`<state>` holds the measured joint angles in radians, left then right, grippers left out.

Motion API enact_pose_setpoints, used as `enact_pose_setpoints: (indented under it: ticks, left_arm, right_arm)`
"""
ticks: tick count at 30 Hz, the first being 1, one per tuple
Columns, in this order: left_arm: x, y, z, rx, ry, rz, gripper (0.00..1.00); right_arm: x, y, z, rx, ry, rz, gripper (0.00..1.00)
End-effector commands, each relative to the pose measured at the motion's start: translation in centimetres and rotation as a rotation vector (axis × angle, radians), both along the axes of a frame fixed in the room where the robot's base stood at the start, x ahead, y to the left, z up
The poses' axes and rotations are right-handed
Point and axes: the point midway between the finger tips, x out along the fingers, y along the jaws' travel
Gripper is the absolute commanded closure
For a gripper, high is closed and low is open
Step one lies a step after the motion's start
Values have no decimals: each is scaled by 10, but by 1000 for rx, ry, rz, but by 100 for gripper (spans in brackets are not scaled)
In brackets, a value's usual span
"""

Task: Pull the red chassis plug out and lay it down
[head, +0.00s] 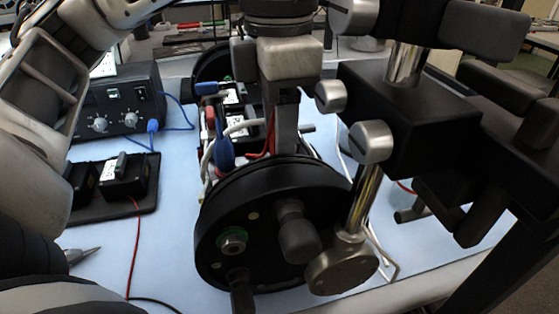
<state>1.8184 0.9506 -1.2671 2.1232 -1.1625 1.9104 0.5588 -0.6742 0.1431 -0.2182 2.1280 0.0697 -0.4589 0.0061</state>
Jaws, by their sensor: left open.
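A small red plug (210,116) shows among the wiring of the chassis, behind the black round end cap (275,225). It seems to stand upright there; its lower end is hidden by wires. A blue plug (223,150) with a white cable beside it is just in front. My left gripper (283,120) comes down from the top centre, to the right of the red plug and apart from it. It is open, with nothing visible between its fingers, which overlap from this angle.
A black clamp block (405,120) with silver knobs and a rod stands right of the end cap. A black instrument box (118,100) with dials is at the left, above a dark tray (145,200) holding black modules.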

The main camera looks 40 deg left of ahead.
Motion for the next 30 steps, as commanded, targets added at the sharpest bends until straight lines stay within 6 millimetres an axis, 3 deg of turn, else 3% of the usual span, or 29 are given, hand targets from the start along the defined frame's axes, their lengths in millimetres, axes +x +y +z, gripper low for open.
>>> enact_pose_setpoints:
  ticks: [1,6,30]
  left_arm:
    - [0,0,-11,0,0,0,56]
    - [0,0,-19,1,-1,1,56]
    - [0,0,-20,1,0,1,56]
  right_arm:
    - [0,1,-6,12,-4,-3,100]
    - [0,3,-5,34,-12,-9,100]
    - [0,2,-7,39,-13,-13,100]
